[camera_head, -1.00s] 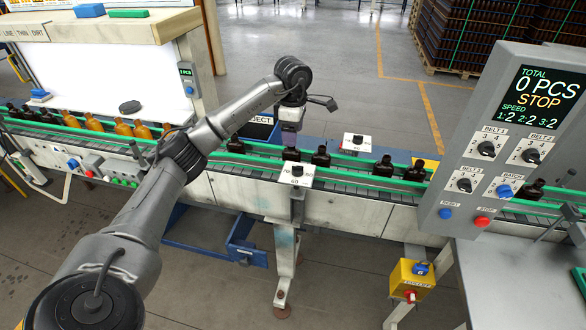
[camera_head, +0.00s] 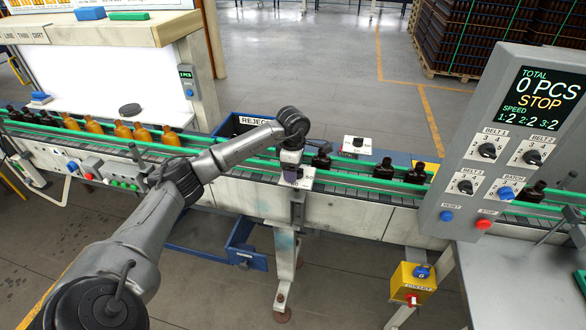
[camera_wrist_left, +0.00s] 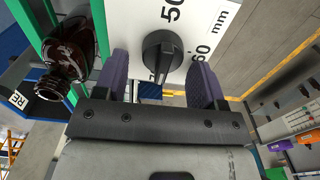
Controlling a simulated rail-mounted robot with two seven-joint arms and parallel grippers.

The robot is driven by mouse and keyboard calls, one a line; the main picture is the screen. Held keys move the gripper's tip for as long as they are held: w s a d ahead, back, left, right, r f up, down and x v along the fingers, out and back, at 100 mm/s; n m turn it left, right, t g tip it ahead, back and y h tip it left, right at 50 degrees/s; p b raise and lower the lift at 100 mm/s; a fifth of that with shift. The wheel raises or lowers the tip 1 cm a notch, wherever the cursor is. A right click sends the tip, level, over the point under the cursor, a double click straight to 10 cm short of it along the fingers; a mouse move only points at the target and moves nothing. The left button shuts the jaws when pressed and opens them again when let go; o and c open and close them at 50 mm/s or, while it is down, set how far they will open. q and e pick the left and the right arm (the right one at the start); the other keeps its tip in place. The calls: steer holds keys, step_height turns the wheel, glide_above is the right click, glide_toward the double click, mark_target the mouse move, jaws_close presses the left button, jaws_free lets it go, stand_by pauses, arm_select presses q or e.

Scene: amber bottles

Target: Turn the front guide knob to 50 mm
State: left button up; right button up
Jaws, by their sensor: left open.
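The front guide knob (camera_wrist_left: 162,55) is black and round with a raised grip bar, on a white dial plate (camera_wrist_left: 205,15). The plate reads 50 and 60 mm, with another mark partly hidden below the knob. The bar's lower end lies near that hidden mark; I cannot tell the exact setting. My left gripper (camera_wrist_left: 159,62) is open, its purple fingers on either side of the knob, with visible gaps. In the head view, my left gripper (camera_head: 291,168) is over the front dial plate (camera_head: 306,181) and hides the knob. My right gripper is out of view.
A dark amber bottle (camera_wrist_left: 70,50) is close beside the left finger in the wrist view. Several bottles stand along the green-railed conveyor. A second black knob (camera_head: 358,142) is on the far rail. The control panel (camera_head: 505,150) stands at the right.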

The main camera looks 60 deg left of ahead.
arm_select(q)
steer(key=c, duration=0.9)
